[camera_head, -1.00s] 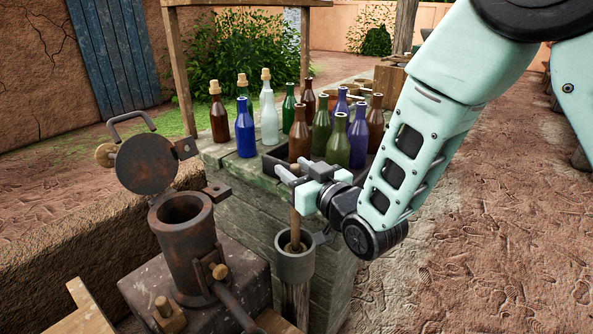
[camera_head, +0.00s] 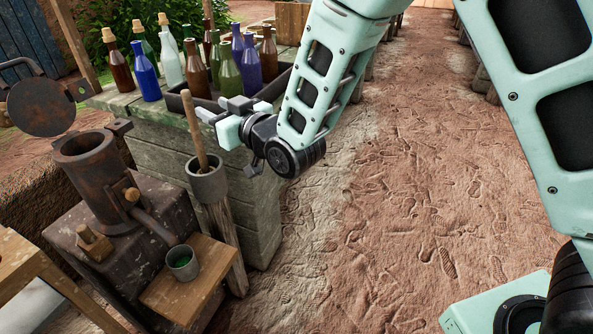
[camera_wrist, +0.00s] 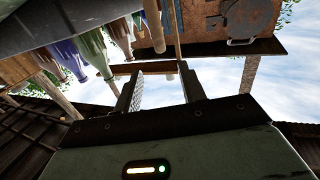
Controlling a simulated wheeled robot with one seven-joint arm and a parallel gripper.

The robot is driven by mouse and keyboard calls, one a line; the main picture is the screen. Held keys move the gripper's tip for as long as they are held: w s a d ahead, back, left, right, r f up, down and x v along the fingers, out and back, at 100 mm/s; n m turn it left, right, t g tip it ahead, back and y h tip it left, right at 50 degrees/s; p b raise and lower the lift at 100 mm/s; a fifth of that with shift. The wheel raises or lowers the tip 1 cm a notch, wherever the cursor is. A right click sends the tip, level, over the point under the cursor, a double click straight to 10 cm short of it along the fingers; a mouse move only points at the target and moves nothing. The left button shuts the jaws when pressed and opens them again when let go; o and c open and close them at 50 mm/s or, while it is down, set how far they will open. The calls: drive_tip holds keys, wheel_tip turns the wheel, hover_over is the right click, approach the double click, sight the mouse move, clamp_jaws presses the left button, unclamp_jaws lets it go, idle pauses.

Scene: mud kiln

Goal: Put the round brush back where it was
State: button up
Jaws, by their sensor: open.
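The round brush shows as an upright wooden handle (camera_head: 195,130) standing in a grey cup (camera_head: 207,181). The cup is fixed at the top of a wooden post. The brush head is hidden inside the cup. My gripper (camera_head: 208,110) is open and empty just right of the upper handle, with its fingers pointing left. I cannot tell whether a finger touches the handle. In the wrist view both fingers (camera_wrist: 160,85) are apart with nothing held between them.
Several glass bottles (camera_head: 147,72) stand on a stone-and-plank bench (camera_head: 125,100), some in a dark crate (camera_head: 178,101). A rusty mould (camera_head: 92,165) with an open lid stands at left. A small green-lined cup (camera_head: 182,263) sits on a wooden board (camera_head: 205,280). Bare ground at right is free.

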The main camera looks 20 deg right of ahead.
drive_tip(key=shift+s, duration=0.1)
drive_tip(key=s+d+f+g+h, duration=0.1)
drive_tip(key=s+d+g+h, duration=0.2)
drive_tip(key=s, duration=0.8)
drive_tip(key=s+d+f+g+h, duration=0.1)
drive_tip(key=s+d+g+h, duration=0.2)
drive_tip(key=s+d+g, duration=0.4)
drive_tip(key=s+d+f+g+h, duration=0.2)
drive_tip(key=s+d+g+h, duration=0.1)
drive_tip(key=s, duration=1.2)
drive_tip(key=shift+s+d+n+g+h, duration=0.3)
drive_tip(key=shift+s+d+g+h, duration=0.1)
drive_tip(key=shift+d+g, duration=0.6)
wheel_tip(320, 180, up, 14)
drive_tip(key=p, duration=1.4)
drive_tip(key=shift+r+p, duration=0.25)
drive_tip(key=shift+p, duration=0.05)
